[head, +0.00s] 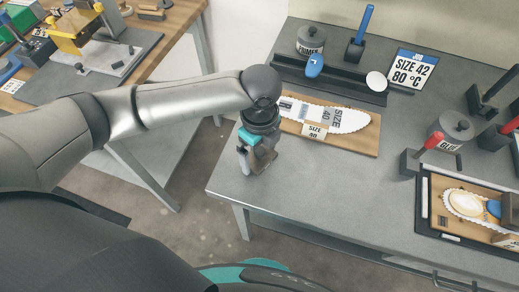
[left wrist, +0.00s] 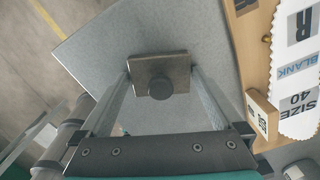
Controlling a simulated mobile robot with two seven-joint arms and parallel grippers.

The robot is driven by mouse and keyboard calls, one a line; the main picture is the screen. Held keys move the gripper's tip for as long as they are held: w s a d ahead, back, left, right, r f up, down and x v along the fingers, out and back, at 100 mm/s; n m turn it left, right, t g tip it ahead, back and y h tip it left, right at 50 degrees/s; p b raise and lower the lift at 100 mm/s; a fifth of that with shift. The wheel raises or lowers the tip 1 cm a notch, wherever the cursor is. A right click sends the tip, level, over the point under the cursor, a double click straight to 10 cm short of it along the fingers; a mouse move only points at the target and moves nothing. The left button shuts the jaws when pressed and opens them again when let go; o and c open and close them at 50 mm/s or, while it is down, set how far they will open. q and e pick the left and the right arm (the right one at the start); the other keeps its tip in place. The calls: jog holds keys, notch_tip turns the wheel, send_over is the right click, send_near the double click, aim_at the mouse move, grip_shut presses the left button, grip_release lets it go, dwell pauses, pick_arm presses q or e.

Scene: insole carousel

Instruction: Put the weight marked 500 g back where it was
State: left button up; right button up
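My left gripper (head: 258,160) is over the near left corner of the grey table. In the left wrist view its two fingers (left wrist: 160,72) are against opposite sides of a brownish metal block with a round dark knob, the weight (left wrist: 142,70). The weight also shows between the fingers in the head view (head: 266,156), partly hidden by them. No 500 g marking is readable. I cannot tell whether the weight touches the table. My right gripper is in neither view.
A wooden board (head: 361,142) with a white SIZE 40 insole lies just right of the gripper, a small SIZE 40 block (head: 315,131) on it. The table's middle (head: 330,190) is clear.

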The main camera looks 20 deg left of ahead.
aim_at(260, 150)
pick_arm(q)
notch_tip(260, 150, up, 12)
jog(key=p, duration=0.3)
jog(key=shift+r, duration=0.15)
dwell(0.4)
